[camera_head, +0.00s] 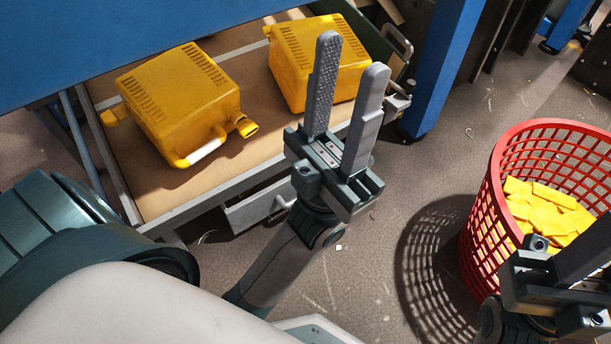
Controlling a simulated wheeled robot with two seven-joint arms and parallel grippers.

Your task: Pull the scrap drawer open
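A grey drawer front with a bar handle (278,206) sits low under the bench, below a brown-floored tray or drawer (180,200). I cannot tell for certain which one is the scrap drawer. Another bar handle (398,42) shows at the upper right, on a dark green part. My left gripper (353,54) points up the picture with its two fingers apart and nothing between them. It stands in front of the brown tray's right part and hides some of it. My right gripper (570,270) is cut off at the lower right; its fingertips are out of view.
A red basket (482,205) with yellow pieces stands right.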

